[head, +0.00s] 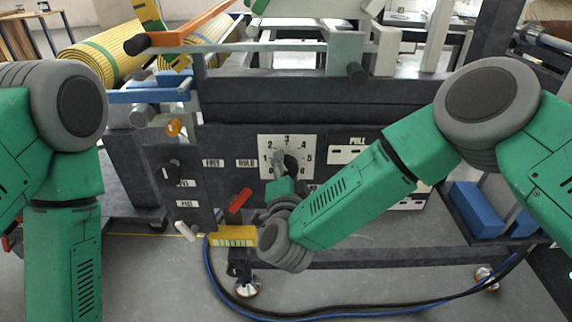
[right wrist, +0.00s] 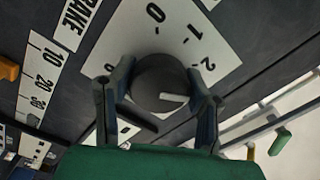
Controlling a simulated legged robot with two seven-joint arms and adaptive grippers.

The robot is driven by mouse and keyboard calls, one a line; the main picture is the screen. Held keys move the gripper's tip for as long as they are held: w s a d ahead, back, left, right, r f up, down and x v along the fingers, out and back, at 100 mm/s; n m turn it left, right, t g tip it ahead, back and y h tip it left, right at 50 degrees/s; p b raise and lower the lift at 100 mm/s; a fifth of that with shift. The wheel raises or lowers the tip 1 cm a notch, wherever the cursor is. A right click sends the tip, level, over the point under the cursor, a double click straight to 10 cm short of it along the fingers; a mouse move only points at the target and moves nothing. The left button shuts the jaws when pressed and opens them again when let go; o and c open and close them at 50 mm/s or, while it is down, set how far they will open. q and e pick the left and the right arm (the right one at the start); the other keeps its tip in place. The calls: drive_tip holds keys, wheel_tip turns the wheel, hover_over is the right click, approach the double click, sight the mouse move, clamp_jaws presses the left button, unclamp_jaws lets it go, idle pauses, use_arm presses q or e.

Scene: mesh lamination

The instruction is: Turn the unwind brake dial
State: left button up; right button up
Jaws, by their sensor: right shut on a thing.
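The unwind brake dial is a round dark knob (right wrist: 160,80) on a white numbered plate (head: 266,143) on the front of the dark machine. My right gripper (head: 287,168) is at the plate in the head view and covers much of the knob. In the right wrist view its two fingers (right wrist: 160,92) stand on either side of the knob, shut on it. A light pointer mark on the knob points to the right in that view. Part of a "BRAKE" label (right wrist: 78,20) shows beside the plate. My left arm hangs at the left; its gripper is out of the picture.
A smaller black knob (head: 171,168) is on a panel to the left, with a red handle (head: 240,201) and a yellow block (head: 233,236) lower down. Yellow rolls (head: 105,55) lie at the upper left. Blue and black cables (head: 222,285) run along the floor.

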drive_tip(key=shift+s+a+f+m, duration=0.1)
drive_tip(key=shift+f+m, duration=0.05)
drive_tip(key=shift+m, duration=0.4)
drive_tip(key=shift+s+f+m, duration=0.1)
drive_tip(key=shift+f+m, duration=0.05)
drive_tip(key=shift+m, duration=0.4)
drive_tip(key=shift+f, duration=0.1)
drive_tip(key=o, duration=1.2)
drive_tip(key=shift+c, duration=0.2)
drive_tip(key=shift+w+r, duration=0.1)
drive_tip(key=shift+r, duration=0.1)
drive_tip(key=s, duration=1.2)
